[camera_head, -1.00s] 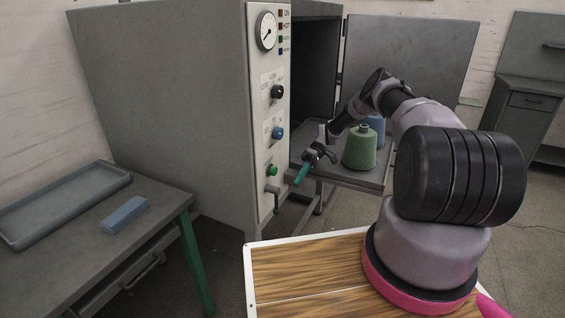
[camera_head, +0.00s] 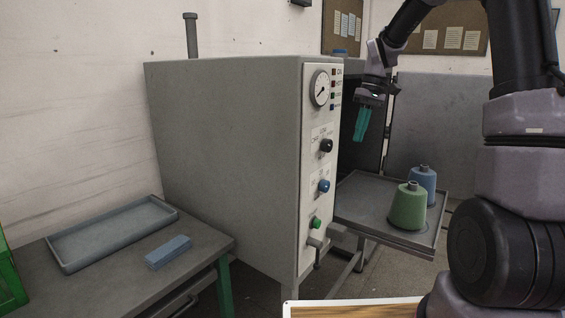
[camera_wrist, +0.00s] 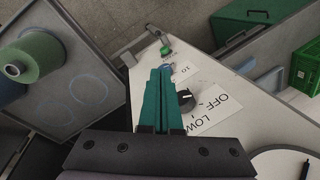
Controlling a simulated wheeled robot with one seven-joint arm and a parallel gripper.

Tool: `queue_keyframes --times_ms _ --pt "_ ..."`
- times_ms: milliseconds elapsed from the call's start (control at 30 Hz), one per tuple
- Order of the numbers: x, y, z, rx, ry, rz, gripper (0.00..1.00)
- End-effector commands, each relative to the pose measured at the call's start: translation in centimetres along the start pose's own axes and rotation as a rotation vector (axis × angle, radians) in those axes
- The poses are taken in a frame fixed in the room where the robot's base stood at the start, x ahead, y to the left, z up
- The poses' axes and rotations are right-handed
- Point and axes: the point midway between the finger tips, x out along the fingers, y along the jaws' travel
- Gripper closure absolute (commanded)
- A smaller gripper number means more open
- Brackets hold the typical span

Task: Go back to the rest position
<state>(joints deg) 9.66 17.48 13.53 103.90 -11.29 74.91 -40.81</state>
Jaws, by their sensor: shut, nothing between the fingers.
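My gripper (camera_head: 361,124) has teal fingers that are closed together with nothing between them. In the head view it points down, high in front of the machine's dark opening and right of the control panel (camera_head: 318,150). The fingers (camera_wrist: 160,100) also show in the wrist view, above the panel with its black knob (camera_wrist: 185,98). My gripper touches nothing that I can see.
A tray (camera_head: 362,205) at the opening carries a green cone (camera_head: 408,207) and a blue cone (camera_head: 423,183). The grey machine (camera_head: 225,150) fills the middle. At left, a table holds a shallow tray (camera_head: 62,254) and a blue block (camera_head: 168,251).

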Motion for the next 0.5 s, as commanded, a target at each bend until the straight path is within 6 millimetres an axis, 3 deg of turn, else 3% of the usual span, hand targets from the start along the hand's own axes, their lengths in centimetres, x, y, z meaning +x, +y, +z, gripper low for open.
queue_keyframes --times_ms 33,200,500 --pt "-1.8 -0.9 1.6 0.031 0.039 0.03 1.0" --pt "-5.9 -3.1 6.4 0.151 0.17 0.095 1.0" --pt "-9.9 -6.3 15.9 0.371 0.434 0.118 1.0"
